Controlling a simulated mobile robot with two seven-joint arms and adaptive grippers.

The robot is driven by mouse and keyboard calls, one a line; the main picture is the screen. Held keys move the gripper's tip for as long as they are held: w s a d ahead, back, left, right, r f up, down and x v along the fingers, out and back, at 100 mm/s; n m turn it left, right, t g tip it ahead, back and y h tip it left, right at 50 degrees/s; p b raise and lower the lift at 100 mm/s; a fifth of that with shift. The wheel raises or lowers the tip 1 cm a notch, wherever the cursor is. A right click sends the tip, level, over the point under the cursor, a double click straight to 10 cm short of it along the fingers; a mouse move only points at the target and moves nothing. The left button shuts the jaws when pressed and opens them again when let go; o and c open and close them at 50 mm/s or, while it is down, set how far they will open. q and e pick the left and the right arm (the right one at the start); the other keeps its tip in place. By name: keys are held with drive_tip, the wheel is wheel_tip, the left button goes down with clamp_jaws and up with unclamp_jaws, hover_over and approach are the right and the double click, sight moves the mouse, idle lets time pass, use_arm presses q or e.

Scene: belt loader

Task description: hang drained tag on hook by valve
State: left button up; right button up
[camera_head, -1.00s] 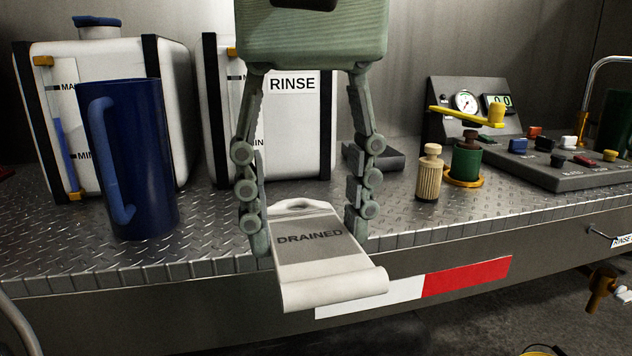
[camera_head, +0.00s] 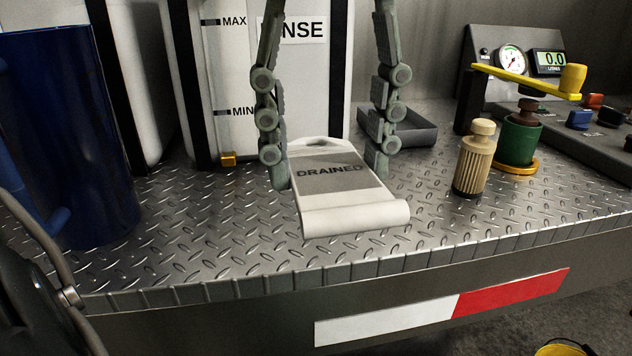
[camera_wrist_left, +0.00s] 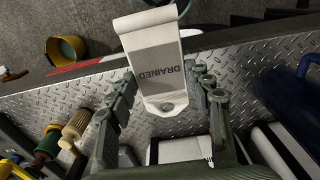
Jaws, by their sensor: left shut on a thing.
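The white tag (camera_head: 355,215) marked DRAINED has a grey panel, a rolled lower end and a slotted hole at its far end. It shows in the left wrist view (camera_wrist_left: 152,45) too. My left gripper (camera_head: 328,176) is shut on it, one finger at each side edge. In the head view the tag lies across the picture of the tread-plate deck, rolled end towards me, and appears held above it. My right gripper is not in view.
On the deck (camera_head: 230,225) stand a blue jug (camera_head: 75,140), a white RINSE tank (camera_head: 280,80), a ribbed tan cylinder (camera_head: 474,160), a green cylinder (camera_head: 518,140) under a yellow lever, and a gauge panel (camera_head: 485,50). A yellow bucket (camera_head: 562,350) is on the floor.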

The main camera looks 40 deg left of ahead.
use_arm(q)
drive_tip(key=shift+w, duration=0.1)
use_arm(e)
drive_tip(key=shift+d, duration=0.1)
use_arm(q)
drive_tip(key=w+a+f, duration=0.4)
drive_tip(key=w, duration=0.1)
drive_tip(key=w+a+f, duration=0.2)
drive_tip(key=w, duration=0.1)
drive_tip(key=shift+w+a+f, duration=0.25)
drive_tip(key=shift+a+f, duration=0.05)
drive_tip(key=shift+a, duration=0.1)
drive_tip(key=shift+w+a+f, duration=0.15)
drive_tip(key=shift+w+f, duration=0.05)
drive_tip(key=shift+f, duration=0.45)
drive_tip(key=shift+w+a+f, duration=0.1)
drive_tip(key=shift+w+f, duration=0.05)
drive_tip(key=shift+f, duration=1.25)
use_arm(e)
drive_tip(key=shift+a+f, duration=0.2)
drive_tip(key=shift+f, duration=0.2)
use_arm(q)
drive_tip(key=shift+f, duration=0.1)
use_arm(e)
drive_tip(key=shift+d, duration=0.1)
